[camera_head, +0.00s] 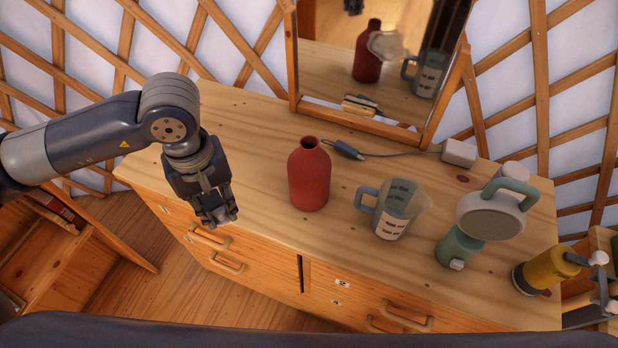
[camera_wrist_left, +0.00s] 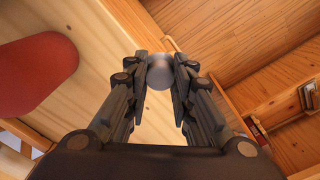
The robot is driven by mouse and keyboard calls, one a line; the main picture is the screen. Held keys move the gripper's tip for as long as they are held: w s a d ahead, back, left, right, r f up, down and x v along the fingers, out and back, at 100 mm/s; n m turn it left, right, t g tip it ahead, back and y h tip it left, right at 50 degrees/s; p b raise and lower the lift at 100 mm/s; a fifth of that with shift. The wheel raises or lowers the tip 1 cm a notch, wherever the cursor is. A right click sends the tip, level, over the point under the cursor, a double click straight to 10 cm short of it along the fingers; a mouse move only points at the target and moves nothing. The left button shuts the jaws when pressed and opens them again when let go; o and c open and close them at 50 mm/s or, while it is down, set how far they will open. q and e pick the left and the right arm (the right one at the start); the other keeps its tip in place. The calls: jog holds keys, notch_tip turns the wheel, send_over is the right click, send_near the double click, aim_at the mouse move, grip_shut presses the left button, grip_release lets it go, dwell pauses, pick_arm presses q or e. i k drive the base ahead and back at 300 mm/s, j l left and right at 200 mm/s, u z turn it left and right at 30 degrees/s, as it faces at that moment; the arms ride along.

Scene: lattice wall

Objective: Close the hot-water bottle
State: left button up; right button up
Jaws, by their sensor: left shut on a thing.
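The red hot-water bottle (camera_head: 309,178) stands upright on the wooden dresser, its neck open at the top with a dark mouth. My left gripper (camera_head: 217,207) is at the dresser's front left edge, left of the bottle and apart from it. It is shut on a small grey-white round stopper (camera_wrist_left: 160,72), seen between the fingertips in the left wrist view. In that view the red bottle (camera_wrist_left: 36,72) shows at the left, cut by the frame edge. My right gripper is not in view.
Right of the bottle stand a measuring jug (camera_head: 391,218), a green-and-white appliance (camera_head: 460,243) and a yellow-bodied device (camera_head: 548,268). Behind it are a mirror (camera_head: 436,135) and a cable with a dark plug (camera_head: 348,150). The dresser top (camera_head: 255,150) left of the bottle is clear.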

aim_at(309, 165)
jog(key=i+j, duration=0.1)
jog(key=j, duration=1)
jog(key=i+j, duration=0.15)
jog(key=j, duration=0.4)
jog(key=j+z, duration=0.1)
jog(key=z, duration=1.15)
